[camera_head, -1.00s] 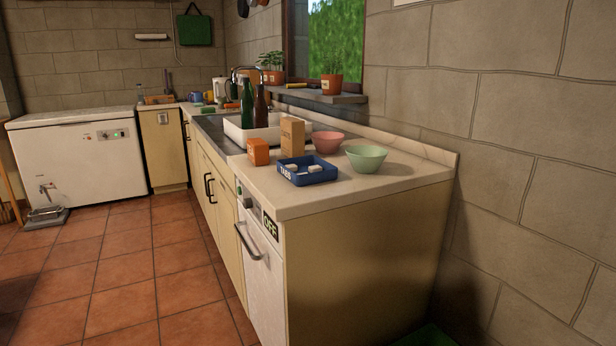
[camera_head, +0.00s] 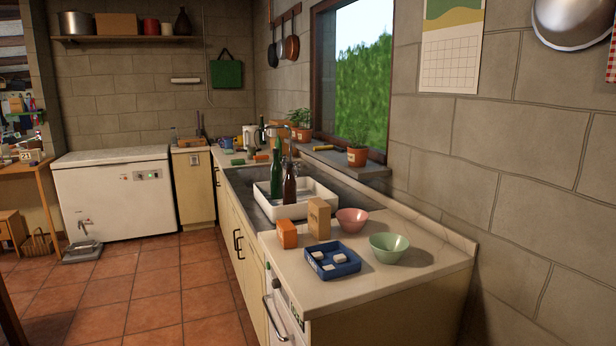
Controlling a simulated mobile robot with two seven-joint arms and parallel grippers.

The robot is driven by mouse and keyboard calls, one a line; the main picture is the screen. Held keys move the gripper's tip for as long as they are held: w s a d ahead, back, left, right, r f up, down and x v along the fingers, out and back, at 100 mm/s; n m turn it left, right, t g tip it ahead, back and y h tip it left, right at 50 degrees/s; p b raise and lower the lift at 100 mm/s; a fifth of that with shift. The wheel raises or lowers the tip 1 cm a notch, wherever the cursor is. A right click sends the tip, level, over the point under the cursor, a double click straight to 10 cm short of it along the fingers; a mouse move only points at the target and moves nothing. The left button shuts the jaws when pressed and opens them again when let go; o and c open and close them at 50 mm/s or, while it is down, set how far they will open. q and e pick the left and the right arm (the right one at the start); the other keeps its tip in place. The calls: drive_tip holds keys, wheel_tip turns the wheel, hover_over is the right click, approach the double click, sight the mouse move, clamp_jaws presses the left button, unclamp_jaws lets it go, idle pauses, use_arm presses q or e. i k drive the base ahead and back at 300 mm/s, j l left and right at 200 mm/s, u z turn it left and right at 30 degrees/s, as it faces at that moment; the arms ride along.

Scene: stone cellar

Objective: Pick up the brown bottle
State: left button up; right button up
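The brown bottle (camera_head: 290,185) stands upright at the white basin (camera_head: 324,204) set in the sink area of the counter. A green bottle (camera_head: 276,175) stands just left of it, close beside it. The lower ends of both bottles show against the basin; I cannot tell exactly what they rest on. Neither of my grippers is in view.
On the counter's near end (camera_head: 340,291) are an orange box (camera_head: 287,234), a tan box (camera_head: 318,218), a blue tray (camera_head: 350,268) with small white blocks, a pink bowl (camera_head: 352,220) and a green bowl (camera_head: 389,247). The tiled floor (camera_head: 165,285) left of the counter is clear.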

sight(290, 183)
drive_tip(key=i+j, duration=0.25)
drive_tip(key=j, duration=0.15)
drive_tip(key=i+j+z, duration=0.15)
drive_tip(key=i+j, duration=0.4)
drive_tip(key=j, duration=0.3)
drive_tip(key=i+j+z, duration=0.15)
drive_tip(key=j, duration=0.3)
drive_tip(key=i+j, duration=0.3)
drive_tip(key=j, duration=0.15)
drive_tip(key=i+j+z, duration=0.15)
drive_tip(key=j, duration=0.3)
drive_tip(key=i+j, duration=0.3)
drive_tip(key=j, duration=0.2)
drive_tip(key=i+j+z, duration=0.15)
drive_tip(key=j, duration=0.35)
